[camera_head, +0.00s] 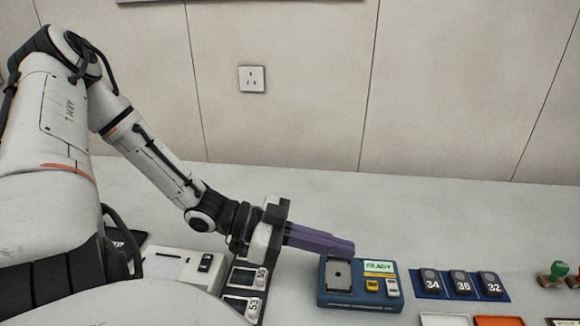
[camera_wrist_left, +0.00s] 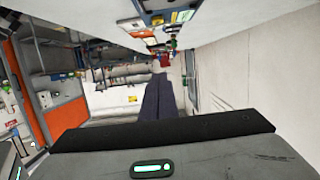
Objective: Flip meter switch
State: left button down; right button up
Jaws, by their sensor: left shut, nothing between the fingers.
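My left gripper (camera_head: 352,247) is shut and empty, with its purple fingers pointing right, at the left of a blue device (camera_head: 340,300) with a green READY screen (camera_head: 380,267). The fingertips appear above this device's upper left edge; contact cannot be told. The closed fingers also show in the left wrist view (camera_wrist_left: 160,82). A white box (camera_head: 170,264) with a black switch (camera_head: 205,263) stands left of the gripper, partly hidden by my arm. Beside it are dark units with small displays (camera_head: 243,277), partly under the gripper. Which of these is the meter is not clear. My right gripper is out of view.
Numbered dark pods, 34 (camera_head: 432,282), 36 (camera_head: 460,282) and 32 (camera_head: 490,283), sit on blue bases at the right. Green and red handled stamps (camera_head: 557,272) stand at the far right. Trays line the front edge. The table behind is clear up to the wall.

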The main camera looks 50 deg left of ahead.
pick_arm(q)
jog(key=r+v, duration=0.1)
jog(key=v, duration=0.9)
jog(key=shift+w+a+r, duration=0.15)
jog(key=shift+a+r, duration=0.1)
jog(key=shift+r, duration=0.2)
